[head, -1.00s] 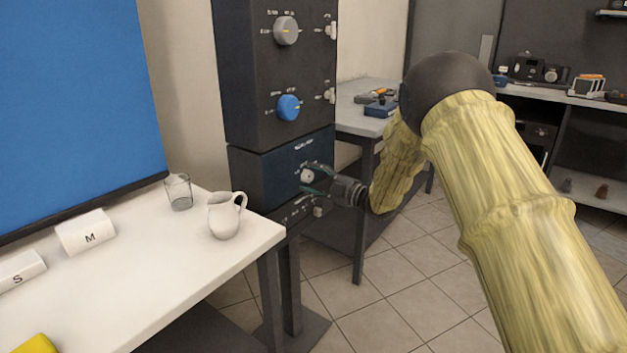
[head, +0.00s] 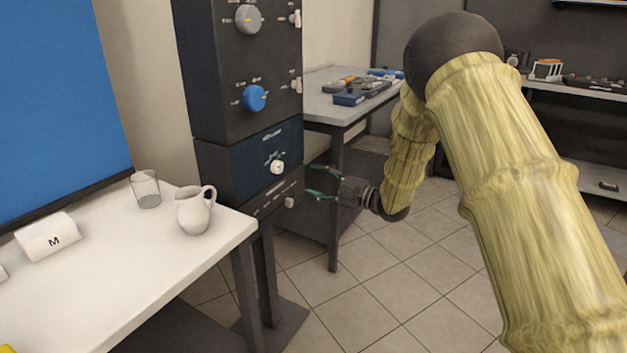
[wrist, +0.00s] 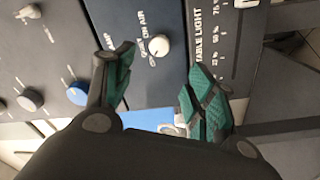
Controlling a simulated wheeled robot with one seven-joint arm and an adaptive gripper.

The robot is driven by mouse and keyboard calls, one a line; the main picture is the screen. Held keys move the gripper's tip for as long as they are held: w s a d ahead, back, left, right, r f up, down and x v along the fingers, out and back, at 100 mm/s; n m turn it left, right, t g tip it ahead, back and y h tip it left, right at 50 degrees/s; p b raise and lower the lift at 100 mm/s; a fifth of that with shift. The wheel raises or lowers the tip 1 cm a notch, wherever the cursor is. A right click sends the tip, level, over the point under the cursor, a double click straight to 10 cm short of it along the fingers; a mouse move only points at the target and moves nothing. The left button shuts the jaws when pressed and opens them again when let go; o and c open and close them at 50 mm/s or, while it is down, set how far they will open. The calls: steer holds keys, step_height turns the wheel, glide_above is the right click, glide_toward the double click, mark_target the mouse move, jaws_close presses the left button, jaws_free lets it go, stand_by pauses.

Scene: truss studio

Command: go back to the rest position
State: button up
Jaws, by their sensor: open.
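My gripper (head: 318,184) is open and empty, its two green-padded fingers apart. In the head view it points left toward the lower part of the dark control cabinet (head: 213,70), just right of its front. In the wrist view my gripper (wrist: 158,90) faces the cabinet's panels. A white knob (wrist: 159,45) marked "QUIET ON AIR" shows between the fingers, not touched by them. The same white knob (head: 278,167) sits on the cabinet's blue panel in the head view. A slider panel marked "TABLE LIGHT" (wrist: 215,40) lies right of it in the wrist view.
A white table (head: 120,270) at left holds a glass (head: 146,189), a white jug (head: 195,210) and a white block marked M (head: 48,238). A grey workbench (head: 325,105) stands behind my arm. The tiled floor (head: 400,290) is open at lower middle.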

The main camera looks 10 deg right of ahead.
steer(key=s+d+f+m+h, duration=0.2)
steer(key=s+f+m+h, duration=0.15)
steer(key=f, duration=0.45)
steer(key=s+d+f+m+t+h, duration=0.15)
steer(key=s+f+m, duration=0.25)
steer(key=f, duration=0.5)
steer(key=s+d+f+m+g+h, duration=0.1)
steer(key=s+d+f+m+h, duration=0.2)
steer(key=f, duration=0.5)
steer(key=s+d+f+m+g+h, duration=0.2)
steer(key=s+f+m, duration=0.2)
steer(key=s+f, duration=0.6)
steer(key=s+d+f+m+g+h, duration=0.3)
steer(key=s+f, duration=0.4)
steer(key=s, duration=0.6)
steer(key=s+d+f+m+g+h, duration=0.2)
steer(key=s+m+g, duration=0.45)
steer(key=s, duration=2.05)
step_height(320, 180, up, 20)
steer(key=p, duration=2.2)
steer(key=shift+w+a, duration=0.15)
steer(key=shift+a, duration=0.15)
